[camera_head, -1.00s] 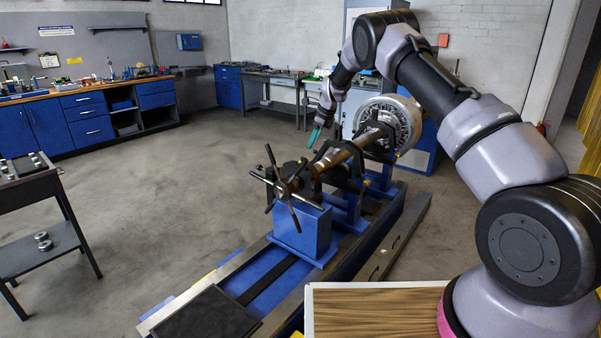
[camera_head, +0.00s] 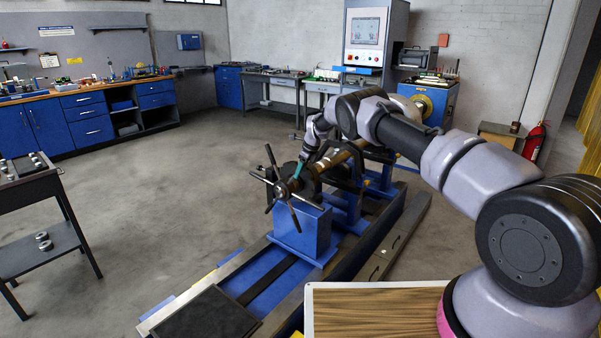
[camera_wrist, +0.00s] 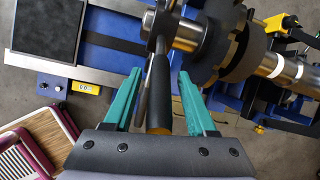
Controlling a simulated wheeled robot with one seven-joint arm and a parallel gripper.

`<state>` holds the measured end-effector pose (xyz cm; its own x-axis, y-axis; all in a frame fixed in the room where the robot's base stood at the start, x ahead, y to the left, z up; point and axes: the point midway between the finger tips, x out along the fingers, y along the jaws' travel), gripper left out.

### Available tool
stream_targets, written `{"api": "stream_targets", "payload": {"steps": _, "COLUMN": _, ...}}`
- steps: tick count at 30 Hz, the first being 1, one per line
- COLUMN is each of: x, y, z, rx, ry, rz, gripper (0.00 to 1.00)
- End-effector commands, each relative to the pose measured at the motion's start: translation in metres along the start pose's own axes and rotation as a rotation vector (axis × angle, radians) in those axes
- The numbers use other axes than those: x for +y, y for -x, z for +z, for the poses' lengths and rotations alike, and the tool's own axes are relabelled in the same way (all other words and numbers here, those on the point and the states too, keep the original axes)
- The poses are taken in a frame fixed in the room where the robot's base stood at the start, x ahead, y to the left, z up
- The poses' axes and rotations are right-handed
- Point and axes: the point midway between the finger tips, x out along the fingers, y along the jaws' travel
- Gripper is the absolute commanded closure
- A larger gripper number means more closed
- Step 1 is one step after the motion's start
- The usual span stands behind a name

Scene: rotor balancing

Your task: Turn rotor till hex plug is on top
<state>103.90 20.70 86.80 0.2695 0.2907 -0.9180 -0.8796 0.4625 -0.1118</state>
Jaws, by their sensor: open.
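The rotor is a steel and brass shaft (camera_head: 338,160) lying across blue stands. Its near end has a hub with several dark radial spokes (camera_head: 284,187). My gripper (camera_head: 296,172) is at the spoked end, with its teal fingers reaching down beside the upper spokes. In the wrist view the gripper (camera_wrist: 159,74) is open, and a black spoke (camera_wrist: 158,92) lies between the two teal fingers with gaps on both sides. The wrist view also shows the shaft (camera_wrist: 270,64) at the right. My arm hides most of the rotor's large far disc. I cannot make out the hex plug.
The blue machine bed (camera_head: 262,284) runs under the rotor, with a black plate (camera_head: 207,315) at its near end. A dark cart (camera_head: 30,185) stands at the left. A control cabinet (camera_head: 372,35) stands at the back. Open floor lies left of the bed.

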Motion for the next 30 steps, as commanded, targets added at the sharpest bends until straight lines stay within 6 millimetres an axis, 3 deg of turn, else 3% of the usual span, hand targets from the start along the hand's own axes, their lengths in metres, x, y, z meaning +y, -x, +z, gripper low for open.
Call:
{"api": "stream_targets", "payload": {"steps": 11, "x": 0.0001, "y": -0.005, "z": -0.0001, "rx": 0.0, "ry": 0.0, "rz": 0.0, "gripper": 0.43}}
{"api": "stream_targets", "payload": {"steps": 15, "x": 0.0001, "y": -0.005, "z": -0.0001, "rx": 0.0, "ry": 0.0, "rz": 0.0, "gripper": 0.93}}
{"api": "stream_targets", "payload": {"steps": 16, "x": 0.0001, "y": -0.005, "z": -0.0001, "rx": 0.0, "ry": 0.0, "rz": 0.0, "gripper": 1.0}}
{"api": "stream_targets", "payload": {"steps": 30, "x": 0.0, "y": -0.0049, "z": -0.0002, "rx": 0.0, "ry": 0.0, "rz": 0.0, "gripper": 1.0}}
